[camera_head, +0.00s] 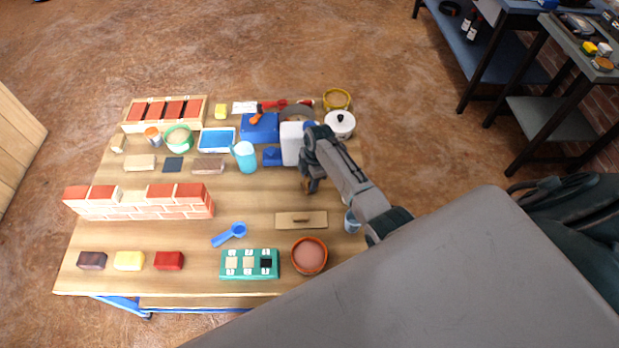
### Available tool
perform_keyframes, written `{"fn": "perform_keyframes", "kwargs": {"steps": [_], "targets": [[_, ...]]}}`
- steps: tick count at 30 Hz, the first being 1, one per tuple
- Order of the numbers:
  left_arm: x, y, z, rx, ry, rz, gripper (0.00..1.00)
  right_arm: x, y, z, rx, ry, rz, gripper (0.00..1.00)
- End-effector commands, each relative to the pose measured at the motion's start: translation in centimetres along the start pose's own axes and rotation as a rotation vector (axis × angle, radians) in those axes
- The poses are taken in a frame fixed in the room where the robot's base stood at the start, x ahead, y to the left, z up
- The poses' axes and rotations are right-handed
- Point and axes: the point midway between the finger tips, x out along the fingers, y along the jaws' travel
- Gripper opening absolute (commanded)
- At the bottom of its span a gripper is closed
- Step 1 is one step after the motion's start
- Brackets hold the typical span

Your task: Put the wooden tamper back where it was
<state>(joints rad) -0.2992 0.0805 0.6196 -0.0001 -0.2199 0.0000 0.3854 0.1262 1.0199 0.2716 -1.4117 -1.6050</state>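My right gripper (310,184) is over the right part of the table, pointing down, with its arm coming in from the lower right. A small orange-brown piece (305,186) shows right at its fingertips. It may be the wooden tamper, but it is mostly hidden and I cannot tell whether it is gripped. A flat wooden board with a small handle (301,220) lies just in front of the gripper on the wooden table (255,200). My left gripper is not in view.
A teal block with square slots (249,264), a terracotta bowl (309,256) and a blue scoop (230,234) lie near the front. A low brick wall (140,201) stands at left. A white container (293,143), blue jug (245,156) and lidded pot (340,124) crowd the back.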

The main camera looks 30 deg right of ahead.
Motion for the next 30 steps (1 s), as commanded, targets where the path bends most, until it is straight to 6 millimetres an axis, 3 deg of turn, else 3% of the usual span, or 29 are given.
{"fn": "perform_keyframes", "kwargs": {"steps": [13, 24, 30], "targets": [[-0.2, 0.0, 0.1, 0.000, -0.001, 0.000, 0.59, -1.0, 0.1, 0.0, 0.000, 0.000, 0.002, 0.52], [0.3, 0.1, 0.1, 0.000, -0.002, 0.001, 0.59, -8.3, 0.1, 0.0, -0.001, -0.001, 0.004, 0.52], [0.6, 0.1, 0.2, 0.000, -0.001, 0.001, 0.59, -11.3, 0.1, 0.0, 0.000, 0.000, 0.002, 0.52]]}}
